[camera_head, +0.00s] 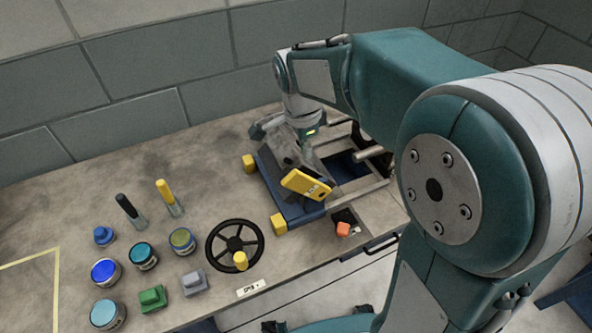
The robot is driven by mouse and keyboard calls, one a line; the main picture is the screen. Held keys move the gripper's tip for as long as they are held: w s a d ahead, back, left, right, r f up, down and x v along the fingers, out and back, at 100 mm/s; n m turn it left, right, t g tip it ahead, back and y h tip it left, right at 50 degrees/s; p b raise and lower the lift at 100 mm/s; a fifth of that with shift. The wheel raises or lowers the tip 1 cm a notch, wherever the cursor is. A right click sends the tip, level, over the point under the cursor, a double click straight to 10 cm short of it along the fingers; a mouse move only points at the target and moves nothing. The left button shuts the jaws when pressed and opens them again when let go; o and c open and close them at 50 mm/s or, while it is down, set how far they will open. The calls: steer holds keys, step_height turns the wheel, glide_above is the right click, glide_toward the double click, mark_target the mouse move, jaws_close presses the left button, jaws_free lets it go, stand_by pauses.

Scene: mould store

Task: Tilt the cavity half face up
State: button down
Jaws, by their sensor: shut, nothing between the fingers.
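A blue-based mould fixture (304,211) with yellow corner blocks stands on the bench, right of centre. A yellow labelled plate or handle (307,184) sits tilted on its near side. A grey metal piece, perhaps the cavity half, shows just below my wrist, but I cannot tell its face direction. My gripper (304,150) points down over the fixture, its fingers shut and apparently empty. The arm and gripper hide the back of the fixture, and contact cannot be told.
A black handwheel (234,245) with a yellow knob stands left of the fixture. An orange button (343,229) is near the bench edge.

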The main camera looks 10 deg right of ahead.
mark_target(294, 171)
steer(key=f, duration=0.3)
steer(key=shift+d+f, duration=0.2)
steer(key=shift+f, duration=0.05)
steer(key=shift+s+a+f, duration=0.2)
steer(key=shift+a+f, duration=0.6)
steer(key=shift+f, duration=0.15)
steer(key=shift+s+a+f, duration=0.1)
steer(key=shift+a+f, duration=0.3)
steer(key=shift+f, duration=0.1)
steer(key=shift+a, duration=0.2)
